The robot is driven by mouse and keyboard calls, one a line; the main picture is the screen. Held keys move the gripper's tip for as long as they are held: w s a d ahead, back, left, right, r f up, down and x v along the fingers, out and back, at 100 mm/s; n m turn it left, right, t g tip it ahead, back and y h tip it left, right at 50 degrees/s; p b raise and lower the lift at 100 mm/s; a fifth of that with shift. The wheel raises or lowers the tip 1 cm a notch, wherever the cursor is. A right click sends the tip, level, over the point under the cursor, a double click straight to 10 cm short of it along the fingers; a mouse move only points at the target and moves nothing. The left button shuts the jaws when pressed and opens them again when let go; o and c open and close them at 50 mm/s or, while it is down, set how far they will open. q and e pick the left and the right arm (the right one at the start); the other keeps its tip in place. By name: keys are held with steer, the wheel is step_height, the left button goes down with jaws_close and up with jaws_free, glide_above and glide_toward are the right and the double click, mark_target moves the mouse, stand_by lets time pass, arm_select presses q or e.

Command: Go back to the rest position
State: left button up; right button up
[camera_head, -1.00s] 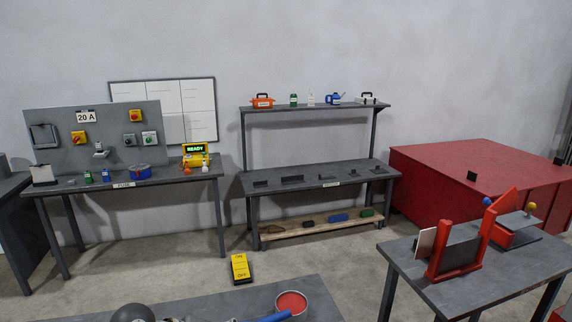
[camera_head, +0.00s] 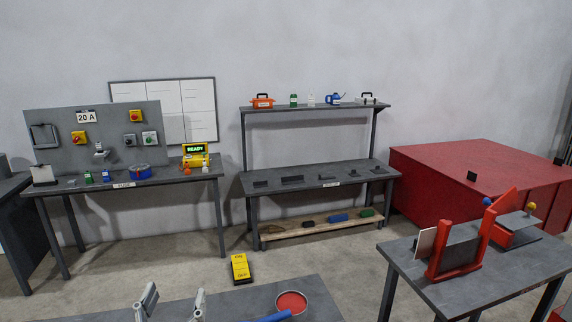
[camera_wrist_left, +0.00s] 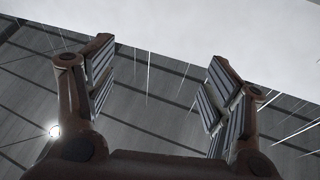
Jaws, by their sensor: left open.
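My left gripper (camera_head: 172,303) shows at the bottom edge of the head view, over the near grey table. Its two fingers stand apart with nothing between them. In the left wrist view the same gripper (camera_wrist_left: 158,85) is open and empty, with its ribbed pads facing each other. Behind it are a dark lined surface and a pale area. My right gripper is not in view.
The near table (camera_head: 235,300) carries a red round dish (camera_head: 291,302) and a blue object (camera_head: 274,317). A yellow ON/OFF pedal (camera_head: 240,268) lies on the floor. A fuse bench (camera_head: 160,177), a shelf bench (camera_head: 300,176), a red block (camera_head: 470,170) and a right table (camera_head: 500,270) stand around.

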arm_select(q)
steer(key=s+a+f+n+g+y, duration=0.15)
steer(key=s+f+g, duration=0.25)
steer(key=f, duration=0.4)
steer(key=s+a+f+n+g+y, duration=0.1)
steer(key=s+a+f+g+y, duration=0.2)
steer(key=f, duration=0.4)
steer(key=s+d+f+m+g+h, duration=0.2)
steer(key=s+f+g, duration=0.3)
steer(key=s, duration=0.5)
steer(key=s+d+f+m+g+h, duration=0.1)
steer(key=s+d+f+g+h, duration=0.15)
steer(key=s+f+g, duration=0.5)
step_height(320, 180, down, 26)
steer(key=s+t+b, duration=0.1)
steer(key=s+b, duration=0.1)
steer(key=s+a+f+g+b, duration=0.1)
steer(key=s+a+f, duration=0.1)
steer(key=s+f, duration=1.5)
steer(key=shift+a+f+y+b, duration=0.4)
steer(key=shift+f, duration=0.1)
